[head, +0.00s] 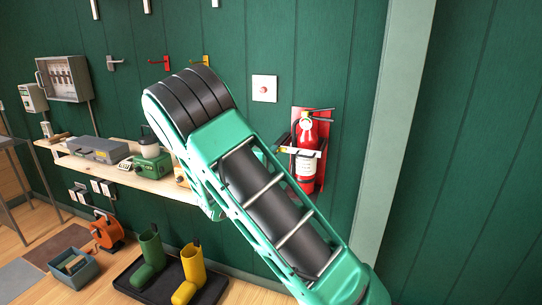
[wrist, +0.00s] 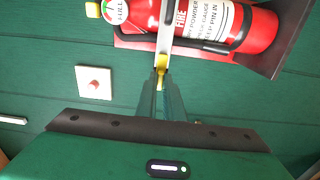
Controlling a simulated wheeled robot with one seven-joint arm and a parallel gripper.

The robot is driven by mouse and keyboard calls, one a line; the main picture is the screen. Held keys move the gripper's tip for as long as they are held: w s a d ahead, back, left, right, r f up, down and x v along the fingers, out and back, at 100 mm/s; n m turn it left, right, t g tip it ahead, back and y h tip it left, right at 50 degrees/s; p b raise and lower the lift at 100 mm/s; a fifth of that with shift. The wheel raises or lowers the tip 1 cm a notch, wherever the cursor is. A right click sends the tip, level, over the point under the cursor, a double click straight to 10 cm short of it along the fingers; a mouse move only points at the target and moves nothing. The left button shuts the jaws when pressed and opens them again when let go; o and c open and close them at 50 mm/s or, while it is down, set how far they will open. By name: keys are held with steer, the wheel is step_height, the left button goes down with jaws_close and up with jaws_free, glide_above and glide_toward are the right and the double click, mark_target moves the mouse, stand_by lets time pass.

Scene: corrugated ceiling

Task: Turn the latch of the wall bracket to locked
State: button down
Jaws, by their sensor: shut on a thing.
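The wall bracket (head: 325,126) has a red back plate and dark arms around a red fire extinguisher (head: 306,165). A pale bar with a yellow end, which looks like the latch (head: 303,152), lies crosswise in front of the extinguisher. In the wrist view the latch (wrist: 165,35) runs up from its yellow end across the extinguisher (wrist: 255,25). My gripper (wrist: 161,72) is shut on that yellow end, its narrow fingers on either side of it. I see no mark for the locked position.
A white plate with a red button (head: 264,88) is on the green wall left of the bracket. A wooden shelf (head: 130,180) with a grey case and green devices is further left. Boots on a black tray (head: 210,288) stand below. The wall right of the pale post is bare.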

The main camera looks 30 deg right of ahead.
steer(key=shift+a+f, duration=0.2)
steer(key=shift+f, duration=0.05)
steer(key=c, duration=1.9)
jaws_free()
steer(key=shift+o, duration=0.2)
steer(key=shift+r, duration=0.1)
steer(key=shift+d, duration=0.1)
steer(key=v, duration=1)
steer(key=shift+s+a, duration=0.25)
steer(key=shift+a, duration=0.1)
steer(key=shift+d, duration=0.1)
